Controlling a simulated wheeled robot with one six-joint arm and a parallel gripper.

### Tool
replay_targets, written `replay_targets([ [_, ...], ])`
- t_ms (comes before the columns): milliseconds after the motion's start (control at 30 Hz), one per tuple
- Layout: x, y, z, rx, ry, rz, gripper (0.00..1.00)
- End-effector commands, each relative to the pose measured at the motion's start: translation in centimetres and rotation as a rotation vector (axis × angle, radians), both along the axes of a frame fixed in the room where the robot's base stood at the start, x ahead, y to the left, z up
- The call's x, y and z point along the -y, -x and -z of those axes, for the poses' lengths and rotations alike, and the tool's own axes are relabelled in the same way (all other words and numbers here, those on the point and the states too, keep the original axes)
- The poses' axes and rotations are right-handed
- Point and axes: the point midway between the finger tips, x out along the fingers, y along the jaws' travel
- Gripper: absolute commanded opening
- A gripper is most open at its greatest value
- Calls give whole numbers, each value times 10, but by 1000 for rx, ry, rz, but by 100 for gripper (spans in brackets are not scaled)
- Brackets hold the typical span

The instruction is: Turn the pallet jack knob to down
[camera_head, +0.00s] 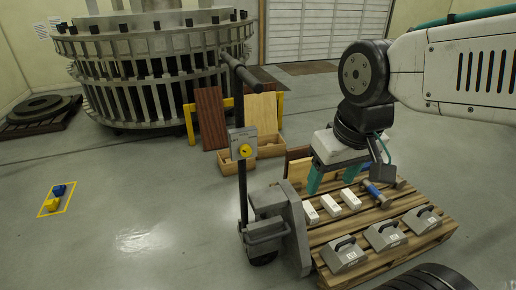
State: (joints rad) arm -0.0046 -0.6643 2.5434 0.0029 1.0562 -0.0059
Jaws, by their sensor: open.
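The pallet jack (282,222) stands in the middle, in front of a wooden pallet. Its dark handle column rises to a grey control box with a yellow knob (245,151) on its face. The knob is too small to tell which way it points. My gripper (330,183) hangs to the right of the knob, above the pallet's left part, with its teal fingers apart and pointing down. It is open, and nothing shows between the fingers. It is clear of the knob.
The wooden pallet (325,262) carries white blocks (351,199), grey handled weights (386,236) and a blue-ended bar (377,194). Wooden boards (211,118) lean on a yellow frame behind the jack. A large round turret (155,70) stands at the back. The left floor is largely clear.

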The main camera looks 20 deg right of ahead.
Motion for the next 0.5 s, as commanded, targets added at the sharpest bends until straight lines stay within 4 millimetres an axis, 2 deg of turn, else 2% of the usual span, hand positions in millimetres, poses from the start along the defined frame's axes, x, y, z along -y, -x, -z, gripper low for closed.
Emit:
replay_targets([
  [33, -2, -24, 7, 33, -2, -5, 63],
  [300, -11, -179, 51, 353, -14, -22, 63],
  [500, -18, -273, 93, 602, -9, -26, 63],
])
